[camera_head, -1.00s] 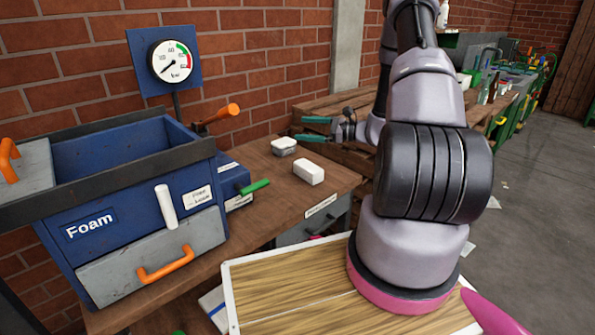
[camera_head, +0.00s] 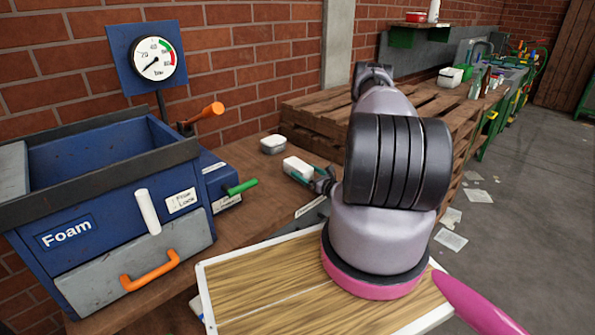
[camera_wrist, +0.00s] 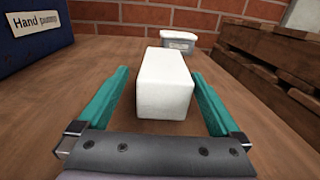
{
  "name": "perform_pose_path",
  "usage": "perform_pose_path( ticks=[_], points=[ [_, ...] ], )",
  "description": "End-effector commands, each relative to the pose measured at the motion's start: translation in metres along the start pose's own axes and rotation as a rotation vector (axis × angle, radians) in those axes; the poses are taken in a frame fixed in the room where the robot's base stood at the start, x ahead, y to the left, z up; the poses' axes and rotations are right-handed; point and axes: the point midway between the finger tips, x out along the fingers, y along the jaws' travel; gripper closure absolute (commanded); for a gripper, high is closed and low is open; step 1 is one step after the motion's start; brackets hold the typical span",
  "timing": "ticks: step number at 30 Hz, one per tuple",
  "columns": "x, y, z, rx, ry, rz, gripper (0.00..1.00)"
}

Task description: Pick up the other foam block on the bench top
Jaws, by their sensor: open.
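A white foam block (camera_head: 297,166) lies on the brown bench top (camera_head: 262,198). In the wrist view the foam block (camera_wrist: 165,84) sits between the two green fingers of my gripper (camera_wrist: 163,95), with a gap on each side. My gripper (camera_head: 302,176) is open and low over the bench. In the head view my arm hides part of it. A second, greyish-white piece with a pale top (camera_head: 273,144) lies farther back near the brick wall, and it also shows behind the block in the wrist view (camera_wrist: 179,41).
A blue bin labelled Foam (camera_head: 95,225) stands on the left, with a grey drawer front and an orange handle (camera_head: 150,270). A pressure gauge (camera_head: 158,58) hangs above it. Wooden pallets (camera_head: 310,118) are stacked behind the bench at right.

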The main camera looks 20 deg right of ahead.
Motion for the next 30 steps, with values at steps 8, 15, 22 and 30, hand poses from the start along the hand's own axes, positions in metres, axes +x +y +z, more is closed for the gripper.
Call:
perform_pose_path(
  ticks=[8, 15, 22, 30],
  points=[
    [0.028, -0.002, 0.002, -0.003, -0.002, 0.004, 0.00],
    [0.058, -0.005, 0.003, -0.002, -0.002, 0.002, 0.00],
    [0.060, -0.005, 0.003, 0.000, -0.001, 0.001, 0.00],
    [0.060, -0.005, 0.003, 0.000, -0.001, 0.001, 0.77]
  ],
)
